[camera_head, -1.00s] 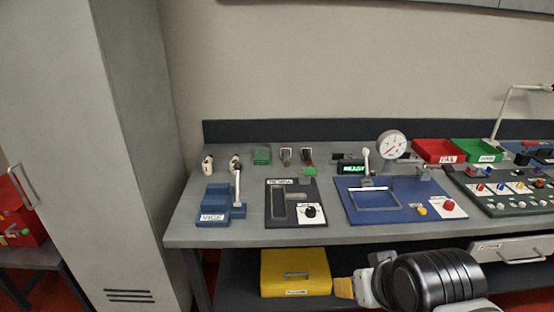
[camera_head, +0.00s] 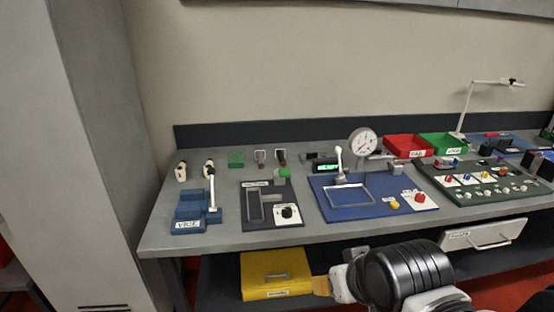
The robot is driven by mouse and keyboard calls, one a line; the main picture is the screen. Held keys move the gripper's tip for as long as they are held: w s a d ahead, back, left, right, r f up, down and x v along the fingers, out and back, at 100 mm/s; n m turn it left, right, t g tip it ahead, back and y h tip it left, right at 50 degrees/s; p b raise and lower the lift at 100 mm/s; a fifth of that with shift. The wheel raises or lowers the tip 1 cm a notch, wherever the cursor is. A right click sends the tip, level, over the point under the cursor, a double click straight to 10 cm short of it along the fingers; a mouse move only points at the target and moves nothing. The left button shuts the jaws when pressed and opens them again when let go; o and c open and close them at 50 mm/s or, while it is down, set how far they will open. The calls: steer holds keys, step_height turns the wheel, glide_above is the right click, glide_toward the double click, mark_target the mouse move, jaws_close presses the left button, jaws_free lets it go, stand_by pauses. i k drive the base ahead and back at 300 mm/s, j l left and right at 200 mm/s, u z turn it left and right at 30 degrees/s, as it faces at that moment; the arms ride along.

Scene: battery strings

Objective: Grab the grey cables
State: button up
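I cannot make out any grey cables in this view; nothing on the bench is clearly a cable. My arm shows at the bottom, with a dark ribbed joint and a small tan end piece (camera_head: 322,286) in front of the yellow case. Whether that piece is my gripper, and whether it is open or shut, I cannot tell. It appears to hold nothing visible. The grey workbench (camera_head: 160,238) stands across the middle of the picture, beyond my arm.
A blue vice (camera_head: 190,208), a dark slotted board (camera_head: 262,222), a blue board (camera_head: 325,202) with a dial gauge (camera_head: 363,142), red (camera_head: 405,146) and green bins (camera_head: 447,144), and a dark control panel (camera_head: 500,199) crowd the bench. A yellow case (camera_head: 255,285) sits below. A tall grey cabinet (camera_head: 75,150) bounds the left.

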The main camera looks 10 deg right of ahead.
mark_target(261, 164)
steer(key=i+j+z, duration=0.15)
steer(key=j, duration=0.2)
steer(key=i+j+z, duration=0.3)
steer(key=i+j, duration=0.15)
steer(key=j, duration=0.25)
steer(key=i+j+z, duration=0.15)
steer(key=j, duration=0.25)
steer(key=i+j+z, duration=0.1)
steer(key=j, duration=0.3)
steer(key=i+j+z, duration=0.15)
steer(key=j, duration=0.3)
